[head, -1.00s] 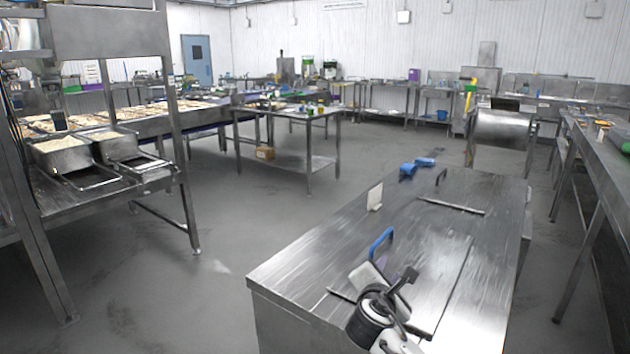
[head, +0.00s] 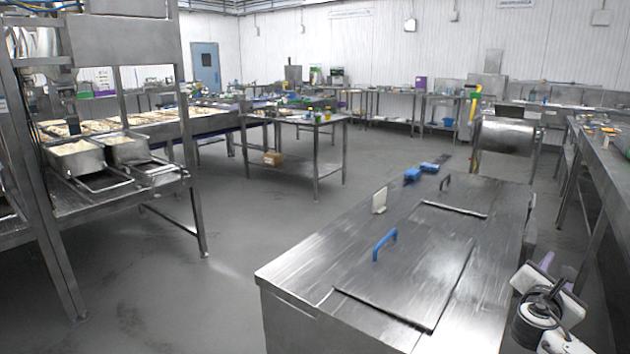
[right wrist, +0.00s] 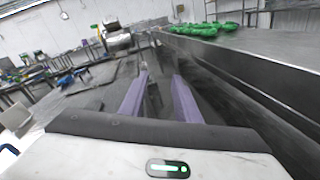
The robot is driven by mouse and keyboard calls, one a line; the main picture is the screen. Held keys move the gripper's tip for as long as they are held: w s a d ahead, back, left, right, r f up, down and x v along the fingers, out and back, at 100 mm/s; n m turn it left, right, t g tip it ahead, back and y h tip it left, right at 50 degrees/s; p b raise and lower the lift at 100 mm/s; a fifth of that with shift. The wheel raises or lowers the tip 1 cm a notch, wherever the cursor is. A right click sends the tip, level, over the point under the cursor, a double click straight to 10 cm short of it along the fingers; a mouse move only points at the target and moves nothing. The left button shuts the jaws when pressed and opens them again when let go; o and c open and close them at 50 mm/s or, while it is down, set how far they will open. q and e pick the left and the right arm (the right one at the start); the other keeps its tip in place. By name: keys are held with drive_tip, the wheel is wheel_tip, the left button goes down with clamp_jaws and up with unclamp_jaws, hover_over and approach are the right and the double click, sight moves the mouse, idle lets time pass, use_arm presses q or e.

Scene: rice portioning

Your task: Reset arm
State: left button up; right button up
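My right gripper (head: 538,282) shows at the lower right of the head view, to the right of the steel counter (head: 310,262) and clear of it. In the right wrist view its two purple fingers (right wrist: 155,97) stand apart with nothing between them. My left gripper is not in the head view. The steel counter has lids on top, one with a blue handle (head: 384,244).
A long steel table (head: 600,165) runs along the right side. Rice-filled steel pans (head: 78,168) stand on a rack at the left. A steel table (head: 300,122) stands farther back. Open grey floor lies left of the counter.

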drive_tip(key=s+d+r+h, duration=0.1)
drive_tip(key=s+d+r, duration=0.15)
drive_tip(key=d, duration=0.25)
drive_tip(key=s+d+r+g+h, duration=0.1)
drive_tip(key=s+d+r, duration=0.1)
drive_tip(key=d+r, duration=0.15)
drive_tip(key=s+d+r+h, duration=0.1)
drive_tip(key=s+d+r, duration=0.1)
drive_tip(key=d, duration=0.4)
drive_tip(key=s+a+f+m+y, duration=0.1)
drive_tip(key=s+a+f+y, duration=0.2)
drive_tip(key=f, duration=0.6)
drive_tip(key=s+a+f+m+y, duration=0.1)
drive_tip(key=a+f+y, duration=0.3)
drive_tip(key=f, duration=0.6)
drive_tip(key=s+a+f+m+g+y, duration=0.2)
drive_tip(key=s+a+f+m+y, duration=0.25)
drive_tip(key=s+a+f, duration=0.95)
drive_tip(key=s+a+f+m+g+y, duration=0.1)
drive_tip(key=s+a+f+m+y, duration=0.45)
drive_tip(key=s+a, duration=0.55)
drive_tip(key=s+a+f+m, duration=0.1)
drive_tip(key=a+m, duration=0.3)
drive_tip(key=a, duration=0.5)
drive_tip(key=s+a+f+m+y, duration=0.1)
drive_tip(key=a+m, duration=0.3)
drive_tip(key=a, duration=0.6)
drive_tip(key=shift+s+t, duration=0.35)
drive_tip(key=shift+t, duration=0.05)
drive_tip(key=shift+f, duration=0.1)
